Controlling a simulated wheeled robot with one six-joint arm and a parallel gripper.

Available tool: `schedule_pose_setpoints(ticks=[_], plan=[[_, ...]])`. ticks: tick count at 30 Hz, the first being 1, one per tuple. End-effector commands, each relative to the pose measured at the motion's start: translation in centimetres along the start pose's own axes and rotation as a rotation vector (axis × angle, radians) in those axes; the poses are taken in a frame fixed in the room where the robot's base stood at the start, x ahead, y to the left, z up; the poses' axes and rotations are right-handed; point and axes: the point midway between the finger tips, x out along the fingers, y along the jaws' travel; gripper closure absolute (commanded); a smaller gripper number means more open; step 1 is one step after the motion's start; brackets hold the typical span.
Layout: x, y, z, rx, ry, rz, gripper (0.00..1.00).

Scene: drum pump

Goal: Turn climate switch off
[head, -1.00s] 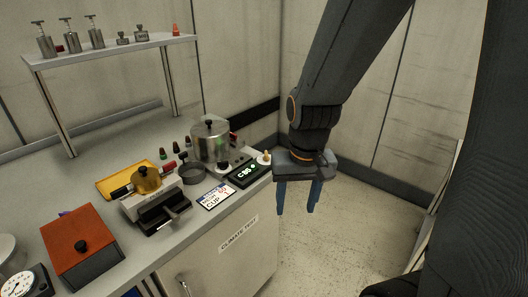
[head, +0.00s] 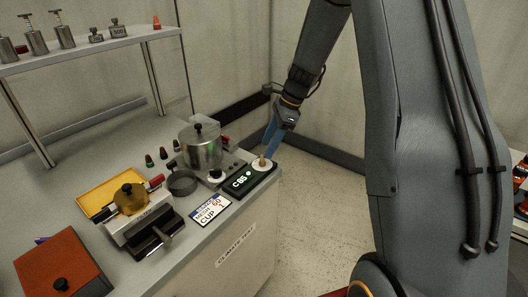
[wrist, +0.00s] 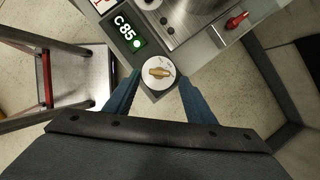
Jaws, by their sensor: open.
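The climate switch (head: 262,163) is a round white dial with a brass knob, at the right end of a black panel on the bench corner. In the wrist view the switch (wrist: 158,73) sits between my two blue fingers, a little ahead of their tips. The display (head: 240,180) beside it reads C85 with a lit green dot. My gripper (head: 268,148) is open, with its fingers reaching down close to the knob. It also shows in the wrist view (wrist: 158,77). Whether a finger touches the dial cannot be told.
A label card (head: 210,210) lies on the bench (head: 180,250). The floor right of the bench is clear.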

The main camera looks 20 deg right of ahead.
Motion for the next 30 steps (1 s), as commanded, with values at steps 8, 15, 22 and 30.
schedule_pose_setpoints(ticks=[8,15,22,30], plan=[[3.6,0.1,-0.1,0.001,0.000,0.002,0.50],[4.3,0.0,-0.2,0.001,0.002,-0.002,0.50],[4.3,0.0,-0.3,0.001,0.001,-0.002,0.64],[4.3,0.0,-0.1,0.000,0.001,-0.001,0.91]])
